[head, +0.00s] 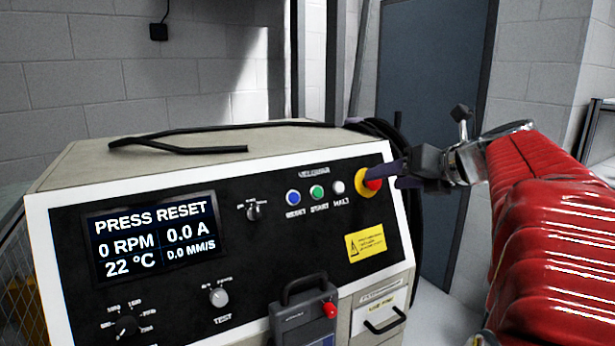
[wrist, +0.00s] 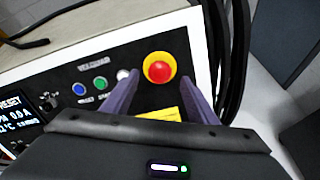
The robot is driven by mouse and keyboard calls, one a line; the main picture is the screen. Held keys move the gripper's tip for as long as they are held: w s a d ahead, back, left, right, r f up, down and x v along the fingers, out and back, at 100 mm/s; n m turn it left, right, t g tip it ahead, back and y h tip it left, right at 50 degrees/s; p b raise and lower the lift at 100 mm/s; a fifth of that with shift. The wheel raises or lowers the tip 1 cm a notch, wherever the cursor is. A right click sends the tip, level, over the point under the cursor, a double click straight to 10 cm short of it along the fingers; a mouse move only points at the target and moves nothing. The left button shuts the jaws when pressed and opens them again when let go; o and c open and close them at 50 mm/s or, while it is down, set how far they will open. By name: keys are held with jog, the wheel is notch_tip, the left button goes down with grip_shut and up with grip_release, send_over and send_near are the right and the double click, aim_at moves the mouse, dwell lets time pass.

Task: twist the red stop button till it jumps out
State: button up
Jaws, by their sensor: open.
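The red stop button (head: 374,184) sits in a yellow ring (head: 362,183) at the upper right of the black control panel. In the wrist view the button (wrist: 159,71) shows whole, with its yellow ring around it. My gripper (head: 395,172) comes from the right with its fingertips close to the button. In the wrist view my gripper (wrist: 160,92) is open, one purple finger on each side of the button, with gaps between fingers and button. The panel's screen (head: 155,238) reads "PRESS RESET", 0 RPM and 0.0 A.
Blue, green and white buttons (head: 317,192) sit just left of the stop button. A yellow warning label (head: 366,243) is below it. Black cables (head: 385,130) hang at the cabinet's right side. A grey handheld box (head: 303,312) protrudes from the panel's lower part.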

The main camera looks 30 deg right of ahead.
jog(key=shift+v, duration=1.15)
